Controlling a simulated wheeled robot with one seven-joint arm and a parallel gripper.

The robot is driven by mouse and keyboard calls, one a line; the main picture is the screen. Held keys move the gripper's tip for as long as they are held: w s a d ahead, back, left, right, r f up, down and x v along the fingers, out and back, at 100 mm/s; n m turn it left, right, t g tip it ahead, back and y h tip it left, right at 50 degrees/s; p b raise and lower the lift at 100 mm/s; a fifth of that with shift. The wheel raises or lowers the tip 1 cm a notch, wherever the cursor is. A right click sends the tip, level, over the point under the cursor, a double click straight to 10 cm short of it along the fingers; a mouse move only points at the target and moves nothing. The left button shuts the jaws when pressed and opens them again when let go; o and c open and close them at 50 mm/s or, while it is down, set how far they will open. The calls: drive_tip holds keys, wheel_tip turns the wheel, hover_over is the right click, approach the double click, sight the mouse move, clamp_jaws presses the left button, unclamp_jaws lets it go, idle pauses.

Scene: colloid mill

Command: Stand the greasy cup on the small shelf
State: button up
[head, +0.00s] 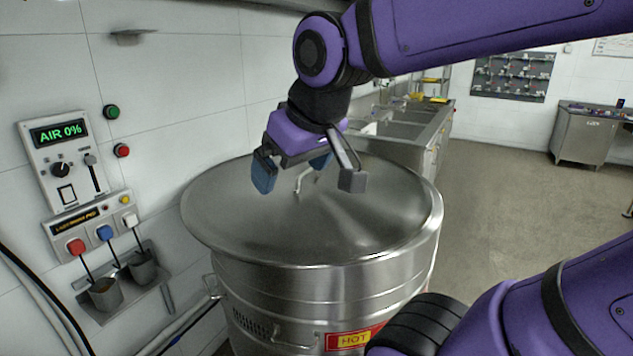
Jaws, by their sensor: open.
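I cannot tell for sure which one is the greasy cup. My gripper (308,178) is open and empty, above the steel lid, well to the right of both cups and higher than them.
A large round steel vessel (330,290) with a handled lid and a red HOT label fills the middle. A control panel (62,158) reads AIR 0%. A small ledge (133,34) is high on the wall. Sinks (405,125) stand behind; floor at right is clear.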

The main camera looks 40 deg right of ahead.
drive_tip(key=shift+g, duration=0.3)
drive_tip(key=s, duration=0.2)
drive_tip(key=s+f, duration=0.1)
drive_tip(key=s, duration=0.1)
drive_tip(key=shift+s+d+f, duration=0.1)
drive_tip(key=shift+s+d, duration=0.05)
drive_tip(key=shift+s, duration=0.25)
